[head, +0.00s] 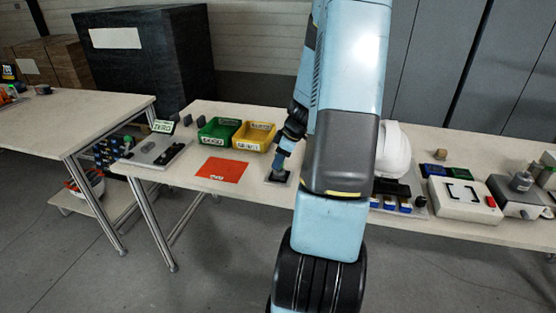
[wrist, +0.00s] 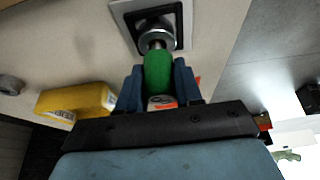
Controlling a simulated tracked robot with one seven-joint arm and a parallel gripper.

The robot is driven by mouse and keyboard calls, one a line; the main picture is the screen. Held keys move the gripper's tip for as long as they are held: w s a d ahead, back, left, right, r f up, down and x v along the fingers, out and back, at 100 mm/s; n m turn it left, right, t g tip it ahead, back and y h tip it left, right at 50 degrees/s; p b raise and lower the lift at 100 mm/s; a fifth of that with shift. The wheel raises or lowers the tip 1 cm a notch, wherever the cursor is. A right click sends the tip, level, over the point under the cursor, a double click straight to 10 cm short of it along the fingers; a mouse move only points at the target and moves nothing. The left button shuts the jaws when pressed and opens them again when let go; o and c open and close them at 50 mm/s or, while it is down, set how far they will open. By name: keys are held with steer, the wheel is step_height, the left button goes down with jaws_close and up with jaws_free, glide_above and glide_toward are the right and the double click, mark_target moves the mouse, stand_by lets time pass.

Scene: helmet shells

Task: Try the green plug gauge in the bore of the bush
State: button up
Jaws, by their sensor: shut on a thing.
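My gripper (head: 281,160) is low over the dark square plate (head: 270,179) on the table. In the wrist view my blue gripper fingers (wrist: 159,72) are shut on the green plug gauge (wrist: 158,76), which has a white and orange label near the palm. Its metal end points at the round metal bush (wrist: 152,28) on the square plate. The metal end meets or overlaps the bush; I cannot tell how far, if at all, it is inside. The bore is hidden behind the gauge. In the head view the gauge and bush are too small to make out.
A red mat (head: 222,170), a green bin (head: 217,133) and a yellow bin (head: 254,136) lie left of the plate. A white helmet shell (head: 394,152) and a white box with a red button (head: 465,200) stand to the right. My arm hides the table's middle.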

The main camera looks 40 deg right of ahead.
steer(key=shift+f, duration=0.85)
stand_by(1.6)
steer(key=shift+r, duration=0.1)
steer(key=shift+r, duration=2.7)
steer(key=shift+r, duration=0.2)
steer(key=shift+a, duration=0.1)
